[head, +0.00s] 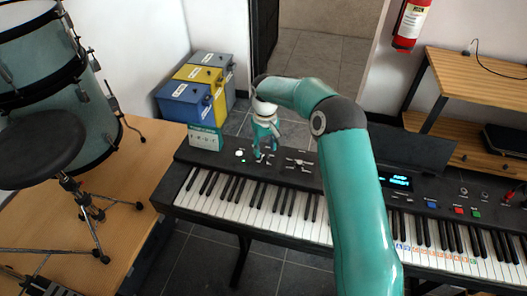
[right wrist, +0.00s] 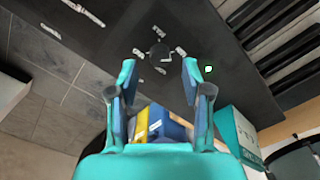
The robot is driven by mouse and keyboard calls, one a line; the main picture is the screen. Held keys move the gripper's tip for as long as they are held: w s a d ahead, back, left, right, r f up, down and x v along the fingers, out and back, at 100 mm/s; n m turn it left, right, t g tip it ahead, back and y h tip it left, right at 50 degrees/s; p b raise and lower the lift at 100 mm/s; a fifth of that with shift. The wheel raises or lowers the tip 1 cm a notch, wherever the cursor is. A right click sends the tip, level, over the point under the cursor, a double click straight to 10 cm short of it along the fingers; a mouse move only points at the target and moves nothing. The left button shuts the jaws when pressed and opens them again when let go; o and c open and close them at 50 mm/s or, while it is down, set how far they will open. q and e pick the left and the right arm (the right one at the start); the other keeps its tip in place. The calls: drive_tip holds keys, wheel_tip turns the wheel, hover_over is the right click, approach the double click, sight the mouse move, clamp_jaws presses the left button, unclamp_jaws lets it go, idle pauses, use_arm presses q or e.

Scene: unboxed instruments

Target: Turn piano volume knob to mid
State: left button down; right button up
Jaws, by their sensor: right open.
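The piano (head: 225,165) is a long black keyboard across the middle of the head view. In the right wrist view, a round dark knob (right wrist: 159,52) with white labels around it sits on the piano's black panel (right wrist: 100,45). My right gripper (head: 266,154) points down over the left part of that panel. Its fingers are open and empty, and in the right wrist view the gripper (right wrist: 159,72) has the knob just beyond and between its fingertips. I cannot tell whether they touch it. In the head view the gripper hides the knob. My left gripper is not in view.
A small teal box (head: 206,137) stands on the piano's left end. Blue and yellow cases (head: 187,98) stand behind it. A lit display (head: 397,181) and coloured buttons are on the panel's right side. Drums (head: 45,60) and a black stool (head: 40,146) are at left.

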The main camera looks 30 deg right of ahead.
sight(265, 157)
drive_tip(key=shift+s+f, duration=0.1)
drive_tip(key=shift+f, duration=1.35)
clamp_jaws()
drive_tip(key=shift+a, duration=0.15)
